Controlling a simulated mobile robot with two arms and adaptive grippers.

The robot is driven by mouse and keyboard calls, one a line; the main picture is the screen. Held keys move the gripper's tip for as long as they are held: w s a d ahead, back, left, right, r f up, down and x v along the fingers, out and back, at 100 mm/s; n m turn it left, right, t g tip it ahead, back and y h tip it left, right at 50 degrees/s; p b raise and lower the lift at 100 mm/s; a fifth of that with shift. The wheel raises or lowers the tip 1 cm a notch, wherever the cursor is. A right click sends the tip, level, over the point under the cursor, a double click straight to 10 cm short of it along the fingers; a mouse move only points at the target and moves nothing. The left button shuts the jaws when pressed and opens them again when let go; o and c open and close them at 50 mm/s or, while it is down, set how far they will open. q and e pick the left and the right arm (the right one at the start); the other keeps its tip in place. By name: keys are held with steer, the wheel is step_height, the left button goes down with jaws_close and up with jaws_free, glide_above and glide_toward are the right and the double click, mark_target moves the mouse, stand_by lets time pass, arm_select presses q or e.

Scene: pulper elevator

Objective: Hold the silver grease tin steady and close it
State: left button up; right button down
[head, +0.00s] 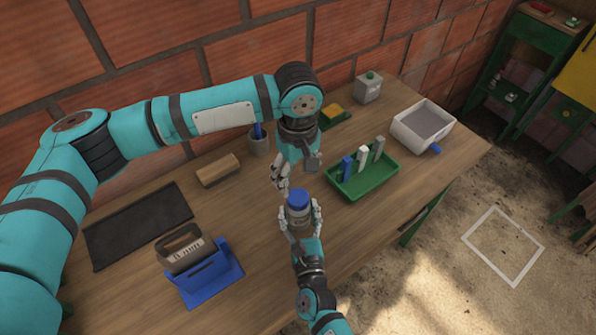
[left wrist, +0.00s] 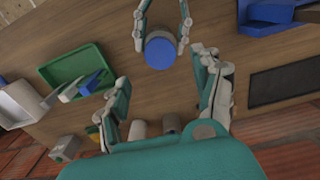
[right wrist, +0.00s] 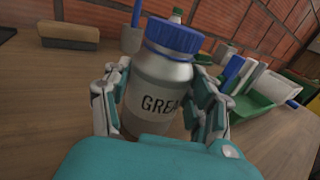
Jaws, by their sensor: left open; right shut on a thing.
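The silver grease tin (head: 299,214) stands upright near the table's front edge, with a blue lid (head: 299,198) on top. The right wrist view shows the tin's label (right wrist: 160,105), partly hidden, and the ribbed lid (right wrist: 174,36); I cannot tell how tight it is. My right gripper (head: 301,222) is shut around the tin's body from the front, one finger on each side. My left gripper (head: 283,182) is open and empty, behind and slightly left of the tin. The left wrist view shows the lid (left wrist: 160,50) between and beyond its open fingers, apart from them.
A green tray (head: 385,181) with several upright pieces stands right of the tin. A blue stand (head: 207,280), black mat (head: 137,227) and brush (head: 218,170) lie left. A cup (head: 259,146), grey container (head: 368,90) and white bin (head: 421,137) stand further back.

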mark_target(298, 197)
stand_by(0.4)
arm_select(q)
steer(key=shift+f, duration=4)
